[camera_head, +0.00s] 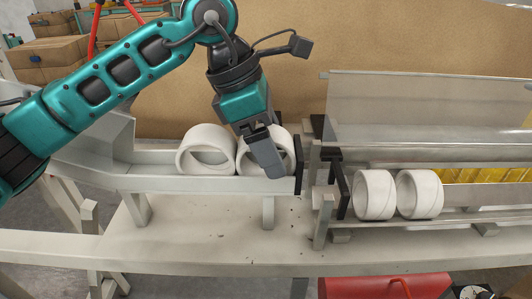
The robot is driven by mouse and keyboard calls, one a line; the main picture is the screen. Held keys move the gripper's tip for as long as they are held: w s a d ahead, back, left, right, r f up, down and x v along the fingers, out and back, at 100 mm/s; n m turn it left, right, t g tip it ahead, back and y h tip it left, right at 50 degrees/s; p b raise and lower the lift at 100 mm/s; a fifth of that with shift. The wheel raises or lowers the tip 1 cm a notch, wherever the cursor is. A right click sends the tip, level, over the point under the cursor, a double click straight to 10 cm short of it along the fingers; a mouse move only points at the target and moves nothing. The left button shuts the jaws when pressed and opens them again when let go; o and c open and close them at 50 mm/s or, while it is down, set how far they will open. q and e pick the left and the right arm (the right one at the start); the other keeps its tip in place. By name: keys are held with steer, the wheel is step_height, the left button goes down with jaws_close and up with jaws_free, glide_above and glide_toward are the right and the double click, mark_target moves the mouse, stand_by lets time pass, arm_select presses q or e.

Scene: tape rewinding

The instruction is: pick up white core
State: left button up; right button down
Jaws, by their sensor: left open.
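Two white cores lie side by side in the metal trough left of the middle. The left white core (205,150) shows whole, its round opening facing me. The right white core (283,138) is partly hidden behind my left gripper (266,170). The gripper reaches down from above, in front of that core, its fingers open. I cannot tell whether it touches the core. Two more white cores, one (374,194) and another (419,193), sit close together on the lower rail at the right. My right gripper is not in view.
Black plates (341,184) stand between the trough (150,181) and the right rail. A clear panel (420,108) rises behind the right side. A red case (385,286) is at the bottom. Cardboard boxes (48,55) stand far left. The pale bench top (200,240) in front is mostly clear.

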arm_select(q)
steer(key=c, duration=0.8)
steer(key=shift+r, duration=0.2)
